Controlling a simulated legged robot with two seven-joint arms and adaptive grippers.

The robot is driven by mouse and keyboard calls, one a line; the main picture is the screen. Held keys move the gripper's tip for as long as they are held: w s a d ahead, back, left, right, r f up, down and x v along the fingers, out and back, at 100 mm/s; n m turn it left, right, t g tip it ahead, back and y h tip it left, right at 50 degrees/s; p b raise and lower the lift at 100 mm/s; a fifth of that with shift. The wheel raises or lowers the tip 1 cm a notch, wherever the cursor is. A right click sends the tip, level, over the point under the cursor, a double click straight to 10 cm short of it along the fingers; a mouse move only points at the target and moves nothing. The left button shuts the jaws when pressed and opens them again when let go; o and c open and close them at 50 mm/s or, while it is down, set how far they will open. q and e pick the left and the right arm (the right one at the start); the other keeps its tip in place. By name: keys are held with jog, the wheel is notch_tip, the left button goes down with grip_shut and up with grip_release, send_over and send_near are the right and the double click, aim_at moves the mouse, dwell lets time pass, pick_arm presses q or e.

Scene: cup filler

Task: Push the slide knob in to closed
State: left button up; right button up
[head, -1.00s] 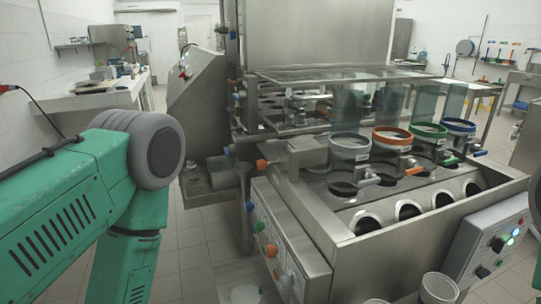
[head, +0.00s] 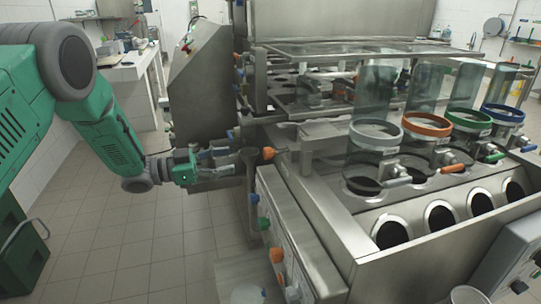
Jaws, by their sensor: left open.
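An orange knob (head: 268,153) sticks out on a short rod from the left side of the steel cup filler, above its front control panel. It looks most like the slide knob, though I cannot tell how far out it is. My left gripper (head: 226,153) is open and empty, a little to the left of this knob, with its fingers pointing right. In this view a small gap shows between fingertips and knob; the depth between them is hard to judge. A steel post partly overlaps the space just below the gap. My right gripper is not in view.
Panel knobs in blue (head: 254,198), green (head: 263,223) and orange (head: 277,254) sit lower on the filler's side. Glass cylinders with coloured rings, such as the orange ring (head: 427,124), stand on top. The tiled floor (head: 150,235) below my left arm is clear.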

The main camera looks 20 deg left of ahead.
aim_at(264, 155)
pick_arm(q)
jog(key=x, duration=1.2)
jog(key=shift+f, duration=0.1)
jog(key=shift+a, duration=0.15)
jog(key=shift+a, duration=0.15)
